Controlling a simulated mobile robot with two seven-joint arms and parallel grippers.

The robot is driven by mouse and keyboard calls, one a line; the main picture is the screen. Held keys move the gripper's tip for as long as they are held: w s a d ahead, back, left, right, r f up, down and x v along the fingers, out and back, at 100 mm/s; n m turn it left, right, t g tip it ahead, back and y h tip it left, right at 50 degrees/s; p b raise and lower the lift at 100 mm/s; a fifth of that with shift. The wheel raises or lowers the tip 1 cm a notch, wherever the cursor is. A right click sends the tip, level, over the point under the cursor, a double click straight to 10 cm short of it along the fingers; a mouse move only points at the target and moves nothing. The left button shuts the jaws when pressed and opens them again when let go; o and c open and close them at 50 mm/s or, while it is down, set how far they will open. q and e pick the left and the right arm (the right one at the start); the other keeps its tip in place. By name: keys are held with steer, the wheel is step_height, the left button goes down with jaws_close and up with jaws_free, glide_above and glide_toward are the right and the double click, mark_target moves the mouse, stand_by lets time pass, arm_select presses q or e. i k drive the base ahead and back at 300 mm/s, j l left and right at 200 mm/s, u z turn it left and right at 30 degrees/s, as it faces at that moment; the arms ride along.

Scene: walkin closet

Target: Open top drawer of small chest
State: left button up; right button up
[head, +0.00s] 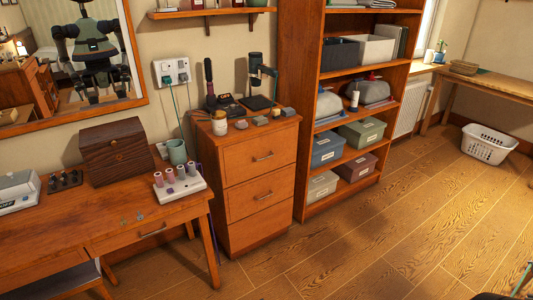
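The small wooden chest (207,175) stands between the desk and the tall shelf unit in the head view. Its top drawer (240,163) is shut, with its front flush and a slim metal bar handle (263,157) at its middle. A second drawer (247,201) with a similar handle is shut below it. The lower front (256,233) is also closed. Neither of my grippers shows clearly in this view. Dark parts at the bottom right edge are too cut off to identify.
The desk (115,225), with a wooden box (117,150) and spools (181,172), stands close left of the chest. The tall shelf (300,110) adjoins its right side. The wooden floor (345,245) in front is clear. A white basket (488,146) lies far right.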

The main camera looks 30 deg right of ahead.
mark_target(240, 161)
steer(key=i+l, duration=0.55)
steer(key=i, duration=0.25)
steer(key=i+l+z, duration=0.1)
steer(key=i+l, duration=0.2)
steer(key=i, duration=0.15)
steer(key=i+l, duration=0.25)
steer(key=i, duration=0.15)
